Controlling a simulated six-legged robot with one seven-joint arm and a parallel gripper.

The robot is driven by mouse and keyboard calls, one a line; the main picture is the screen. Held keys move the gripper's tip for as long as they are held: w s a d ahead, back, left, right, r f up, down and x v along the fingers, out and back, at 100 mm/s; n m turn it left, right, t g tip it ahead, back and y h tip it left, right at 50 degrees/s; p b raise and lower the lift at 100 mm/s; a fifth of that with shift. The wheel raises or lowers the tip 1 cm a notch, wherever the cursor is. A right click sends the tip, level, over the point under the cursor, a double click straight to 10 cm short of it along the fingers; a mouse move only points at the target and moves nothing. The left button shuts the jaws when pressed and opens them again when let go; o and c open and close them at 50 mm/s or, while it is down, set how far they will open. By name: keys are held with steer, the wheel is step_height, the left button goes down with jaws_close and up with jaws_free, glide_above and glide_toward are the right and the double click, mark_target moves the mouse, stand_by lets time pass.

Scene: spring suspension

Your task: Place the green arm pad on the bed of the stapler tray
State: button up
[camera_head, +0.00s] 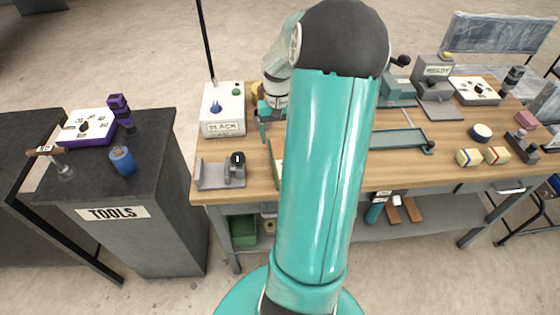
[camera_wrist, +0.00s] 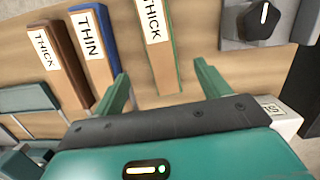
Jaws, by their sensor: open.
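The green-edged pad (camera_wrist: 162,62), a flat wooden-faced piece with a white THICK label, lies on the table in the wrist view. Its green edge (camera_head: 276,164) shows just left of my arm in the head view. My gripper (camera_wrist: 161,72) is open, with its teal fingertips on either side of the pad's near end and visible gaps to it. I cannot tell the gripper's height above it. A grey fixture with a flat bed (camera_head: 211,177) and black knob (camera_wrist: 263,20) stands left of the pad in the head view. A teal tray (camera_head: 398,139) lies right of my arm. Neither is labelled as the stapler tray.
A blue-edged THIN pad (camera_wrist: 92,42) and a brown THICK pad (camera_wrist: 62,62) lie beside the green one. The white SLACK box (camera_head: 223,110) stands behind the grey fixture. Yellowish blocks (camera_head: 469,157) sit at the right. A dark TOOLS cabinet (camera_head: 150,205) stands left of the table.

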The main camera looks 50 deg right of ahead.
mark_target(280, 157)
steer(key=f, duration=0.3)
steer(key=a+f, duration=0.1)
steer(key=f, duration=0.2)
steer(key=s+f, duration=0.1)
steer(key=f, duration=0.2)
steer(key=shift+s+a+f, duration=0.1)
steer(key=shift+a, duration=0.05)
steer(key=c, duration=1.2)
steer(key=shift+c, duration=0.2)
steer(key=shift+r, duration=0.5)
step_height(280, 157, up, 2)
steer(key=shift+r, duration=0.25)
steer(key=s+a+r, duration=0.3)
steer(key=s+r, duration=0.6)
steer(key=s, duration=0.4)
steer(key=shift+s+a+r, duration=0.3)
